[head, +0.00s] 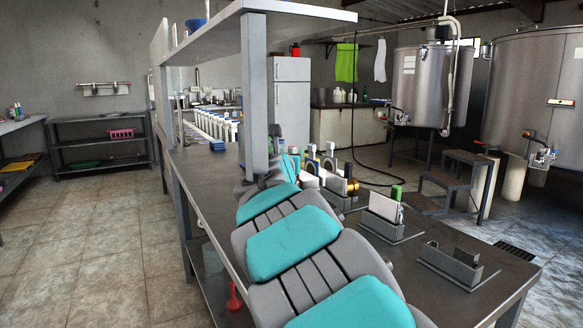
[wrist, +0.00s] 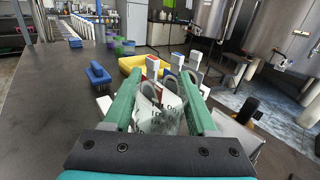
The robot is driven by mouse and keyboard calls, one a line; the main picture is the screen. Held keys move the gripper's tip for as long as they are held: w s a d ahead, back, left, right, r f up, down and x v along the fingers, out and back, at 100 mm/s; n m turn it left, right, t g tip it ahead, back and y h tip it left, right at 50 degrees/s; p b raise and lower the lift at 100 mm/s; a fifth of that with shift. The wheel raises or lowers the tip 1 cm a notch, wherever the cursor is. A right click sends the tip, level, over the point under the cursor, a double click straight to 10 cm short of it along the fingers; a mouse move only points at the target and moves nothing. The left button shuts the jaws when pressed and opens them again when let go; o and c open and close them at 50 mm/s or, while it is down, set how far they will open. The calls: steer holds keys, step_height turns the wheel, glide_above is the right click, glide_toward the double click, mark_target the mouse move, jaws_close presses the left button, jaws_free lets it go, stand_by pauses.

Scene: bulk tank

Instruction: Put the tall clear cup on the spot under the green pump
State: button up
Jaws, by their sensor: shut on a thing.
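In the wrist view my gripper (wrist: 162,90) has its two green fingers shut on a clear cup (wrist: 172,121). The cup is see-through, and white cards with lettering show behind it. A green upright top (head: 397,192) stands behind a white card on a grey holder at the table's right side. It may be the green pump, but I cannot tell surely. The spot under it is not visible.
The dark table (wrist: 60,115) is clear at left. An empty grey holder (head: 451,263) stands near the table's right end. A shelf post rises near my arm.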

steer(key=shift+w+d+f+b, duration=0.15)
steer(key=shift+f+b, duration=0.3)
steer(key=shift+f, duration=0.45)
steer(key=shift+w+d+f+b, duration=0.15)
steer(key=shift+f+b, duration=0.25)
steer(key=shift+f, duration=0.5)
steer(key=shift+a, duration=0.1)
steer(key=shift+f, duration=0.1)
steer(key=o, duration=1.3)
